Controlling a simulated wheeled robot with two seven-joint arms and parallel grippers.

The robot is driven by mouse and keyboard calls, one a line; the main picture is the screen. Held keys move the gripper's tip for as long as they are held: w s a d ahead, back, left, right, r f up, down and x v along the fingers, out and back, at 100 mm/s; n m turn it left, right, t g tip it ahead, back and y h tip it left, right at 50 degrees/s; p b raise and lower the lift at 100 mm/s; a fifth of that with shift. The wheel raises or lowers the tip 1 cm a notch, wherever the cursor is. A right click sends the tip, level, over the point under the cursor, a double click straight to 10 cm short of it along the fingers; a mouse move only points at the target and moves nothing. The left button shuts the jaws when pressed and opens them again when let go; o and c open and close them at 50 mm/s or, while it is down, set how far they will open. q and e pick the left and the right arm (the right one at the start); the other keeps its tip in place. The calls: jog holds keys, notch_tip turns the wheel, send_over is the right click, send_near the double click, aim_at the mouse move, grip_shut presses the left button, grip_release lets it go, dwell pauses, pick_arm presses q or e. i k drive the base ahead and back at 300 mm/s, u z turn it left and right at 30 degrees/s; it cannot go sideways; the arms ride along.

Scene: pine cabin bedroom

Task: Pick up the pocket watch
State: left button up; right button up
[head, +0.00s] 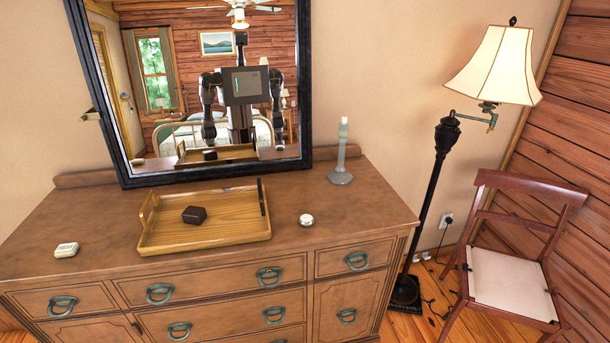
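A small round silvery-white object (306,220), which looks like the pocket watch, lies on the wooden dresser top (350,215) near its front edge. It sits just right of the wooden tray, apart from it. Its fine details are too small to make out. Neither of my grippers shows directly in the head view. My own body appears only as a reflection in the mirror (150,95), with both arms hanging down, and the finger state cannot be read there.
The two-handled wooden tray (165,240) holds a dark brown box (194,215). A small white block (66,250) lies at the left. A grey candlestick (341,165) stands behind the watch. A floor lamp (445,190) and a chair (515,285) stand right of the dresser.

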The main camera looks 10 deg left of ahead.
aim_at(306, 220)
jog(key=k, duration=1.35)
jog(key=z, duration=0.55)
jog(key=i, duration=0.7)
jog(key=z, duration=0.9)
jog(key=i, duration=1.8)
jog(key=u, duration=1.25)
jog(key=i, duration=0.7)
jog(key=u, duration=0.8)
